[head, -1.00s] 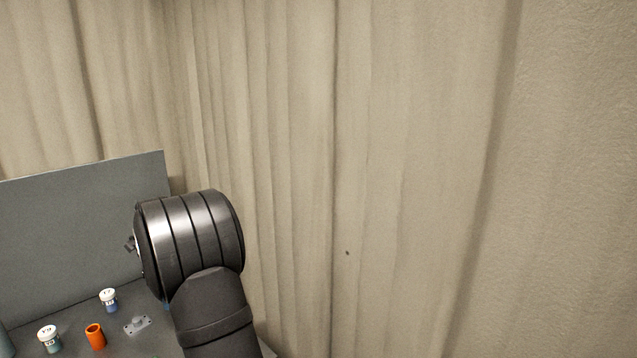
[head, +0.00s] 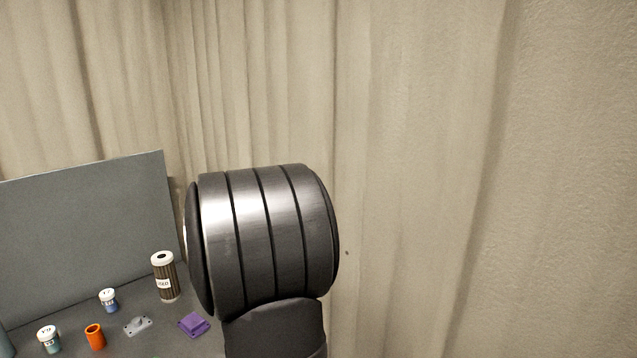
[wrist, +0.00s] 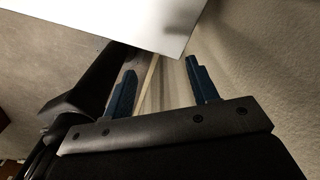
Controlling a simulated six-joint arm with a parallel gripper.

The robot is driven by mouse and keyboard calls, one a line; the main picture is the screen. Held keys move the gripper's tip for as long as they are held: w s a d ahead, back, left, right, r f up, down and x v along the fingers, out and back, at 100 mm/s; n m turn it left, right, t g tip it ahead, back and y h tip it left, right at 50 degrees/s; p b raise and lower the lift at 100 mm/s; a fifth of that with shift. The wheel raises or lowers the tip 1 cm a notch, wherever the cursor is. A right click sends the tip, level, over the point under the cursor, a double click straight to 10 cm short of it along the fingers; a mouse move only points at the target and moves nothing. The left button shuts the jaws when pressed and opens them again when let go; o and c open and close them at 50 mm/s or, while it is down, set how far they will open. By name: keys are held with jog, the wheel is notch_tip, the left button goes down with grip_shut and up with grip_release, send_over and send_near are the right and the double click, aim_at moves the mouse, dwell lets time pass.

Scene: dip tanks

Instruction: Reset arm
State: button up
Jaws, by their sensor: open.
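My gripper (wrist: 160,85) shows in the wrist view with its two blue fingers apart and nothing between them. It is hidden in the head view, where a thick dark joint of my arm (head: 265,240) fills the middle. I cannot tell from the head view where the gripper is relative to the table items.
On the grey table at the lower left stand a white-capped jar with a teal base (head: 49,340), a blue jar (head: 109,300), an orange cup (head: 95,337), a grey bracket (head: 137,326), a purple block (head: 194,324) and a brown canister (head: 165,278). A grey panel (head: 80,230) rises behind.

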jog(key=a+f, duration=0.1)
jog(key=a, duration=0.2)
jog(key=a+f, duration=0.2)
jog(key=a, duration=0.1)
jog(key=a+f, duration=0.2)
jog(key=a, duration=0.1)
jog(key=shift+f, duration=0.25)
